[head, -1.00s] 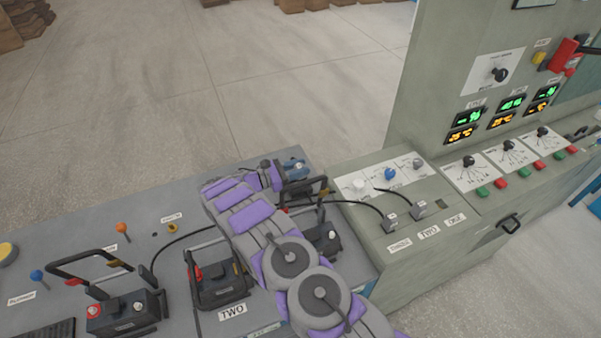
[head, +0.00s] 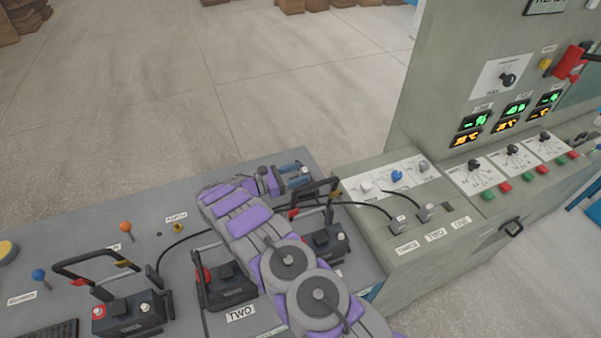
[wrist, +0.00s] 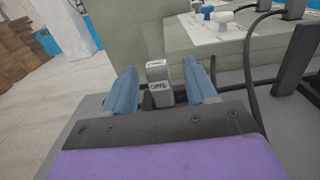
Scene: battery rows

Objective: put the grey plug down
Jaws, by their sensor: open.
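My gripper (head: 292,174) is at the far right part of the grey bench (head: 90,230), its blue fingers spread. In the wrist view, the open gripper (wrist: 162,84) has a small grey plug (wrist: 159,84) between its fingers. The plug stands upright with lettering on its face, too small to read. In the head view the plug (head: 304,171) is a small grey shape by the fingertips.
Batteries with raised black handles stand on the bench, including one left (head: 128,312) and one labelled TWO (head: 228,284). Two other grey plugs (head: 398,224) (head: 424,212) sit on the charger cabinet (head: 400,265) at right, with black cables. White and blue knobs (head: 397,176) are behind them.

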